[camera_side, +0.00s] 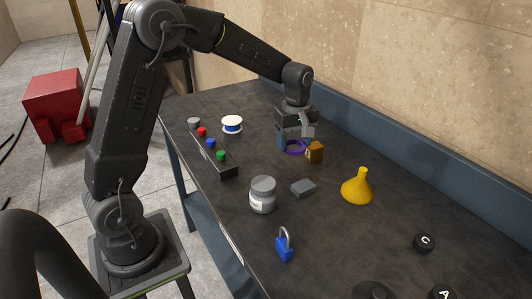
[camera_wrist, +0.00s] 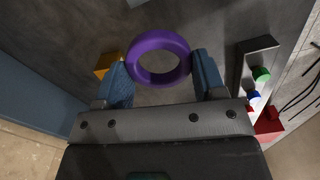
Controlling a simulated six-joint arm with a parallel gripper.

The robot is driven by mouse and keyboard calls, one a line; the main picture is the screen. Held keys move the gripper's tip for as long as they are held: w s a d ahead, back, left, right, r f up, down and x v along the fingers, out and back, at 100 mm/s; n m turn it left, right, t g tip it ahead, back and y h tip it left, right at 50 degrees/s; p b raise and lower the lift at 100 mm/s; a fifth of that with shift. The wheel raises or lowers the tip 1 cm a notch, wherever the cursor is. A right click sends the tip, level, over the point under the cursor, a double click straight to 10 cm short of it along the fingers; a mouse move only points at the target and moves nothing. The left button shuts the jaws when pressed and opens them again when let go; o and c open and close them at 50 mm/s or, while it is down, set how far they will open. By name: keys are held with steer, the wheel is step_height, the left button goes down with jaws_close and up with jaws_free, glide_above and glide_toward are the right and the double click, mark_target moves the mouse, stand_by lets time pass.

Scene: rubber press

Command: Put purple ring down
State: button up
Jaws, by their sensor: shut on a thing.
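The purple ring (camera_side: 296,148) is low over the dark table, beside a small orange-brown block (camera_side: 315,152). My gripper (camera_side: 294,142) points down and is shut on the ring. In the wrist view the purple ring (camera_wrist: 134,62) sits between the blue fingers of my gripper (camera_wrist: 162,78), with its hole facing the camera. I cannot tell whether the ring touches the table. The block (camera_wrist: 107,64) also shows in the wrist view, just outside the left finger and partly hidden by it.
A white-and-blue spool (camera_side: 232,124) and a dark button box (camera_side: 222,165) are left of the gripper. A blue wall ledge (camera_side: 400,155) runs behind.

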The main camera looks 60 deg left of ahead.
steer(key=s+a, duration=0.5)
steer(key=a, duration=0.7)
steer(key=s+a, duration=0.4)
steer(key=a, duration=0.7)
glide_above(261, 150)
step_height(261, 150, down, 7)
steer(key=shift+d+r, duration=0.1)
steer(key=shift+f, duration=2)
steer(key=shift+f, duration=0.1)
steer(key=o, duration=0.9)
